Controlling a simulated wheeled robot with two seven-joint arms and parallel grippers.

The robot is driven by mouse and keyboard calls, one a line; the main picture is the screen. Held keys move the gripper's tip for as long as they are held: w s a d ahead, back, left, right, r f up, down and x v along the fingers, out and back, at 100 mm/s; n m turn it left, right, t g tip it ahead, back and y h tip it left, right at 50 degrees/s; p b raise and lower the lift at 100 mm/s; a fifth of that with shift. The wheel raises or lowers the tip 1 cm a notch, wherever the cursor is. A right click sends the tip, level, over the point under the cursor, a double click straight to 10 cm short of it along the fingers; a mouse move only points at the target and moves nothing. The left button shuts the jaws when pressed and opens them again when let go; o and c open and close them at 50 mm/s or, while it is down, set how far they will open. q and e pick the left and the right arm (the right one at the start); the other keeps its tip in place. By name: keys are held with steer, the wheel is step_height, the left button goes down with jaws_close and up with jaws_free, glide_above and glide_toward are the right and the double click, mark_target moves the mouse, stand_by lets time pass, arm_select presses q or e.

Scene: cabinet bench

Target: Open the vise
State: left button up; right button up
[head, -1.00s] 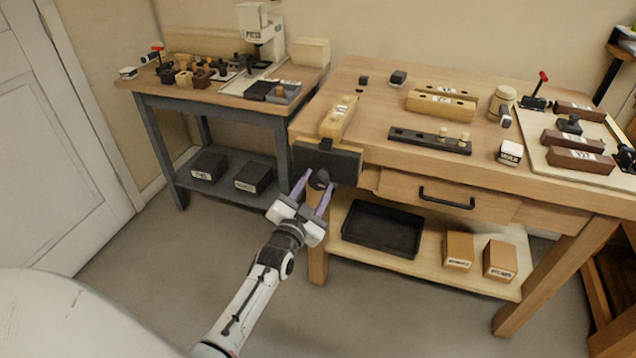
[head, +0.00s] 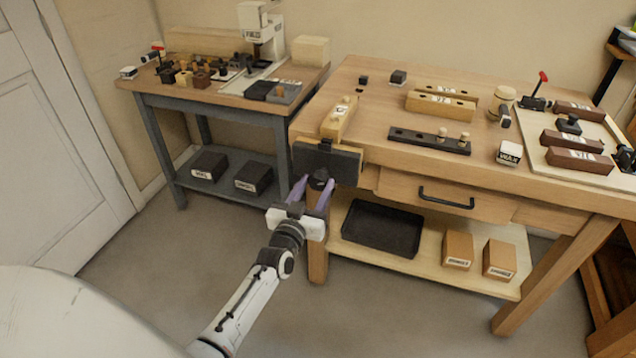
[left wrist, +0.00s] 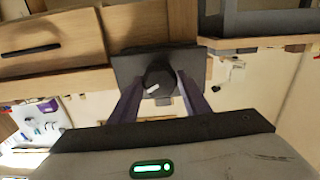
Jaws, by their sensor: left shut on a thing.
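The vise (head: 330,162) is a dark jaw block on the front left corner of the wooden workbench. Its dark round handle knob (head: 319,180) faces out below and in front of the jaw. My left gripper (head: 312,188) has its purple fingers on either side of the knob and is shut on it. In the left wrist view the knob (left wrist: 159,80) with a small white mark sits between the fingertips, the dark jaw plate (left wrist: 127,69) behind it. A pale wooden block (head: 339,118) lies on the bench just behind the jaw. My right gripper is not in view.
The workbench (head: 370,85) carries a black peg rail (head: 429,140), wooden blocks and a wax box (head: 510,153). A drawer with a black handle (head: 446,197) is right of the vise. A black tray (head: 382,229) is on the shelf below. A grey side table (head: 150,100) stands left.

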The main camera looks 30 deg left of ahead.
arm_select(q)
steer(key=shift+n, duration=0.5)
steer(key=n, duration=0.2)
steer(key=shift+n, duration=0.3)
steer(key=n, duration=0.2)
steer(key=shift+s+n, duration=0.1)
steer(key=shift+n, duration=0.3)
steer(key=o, duration=0.9)
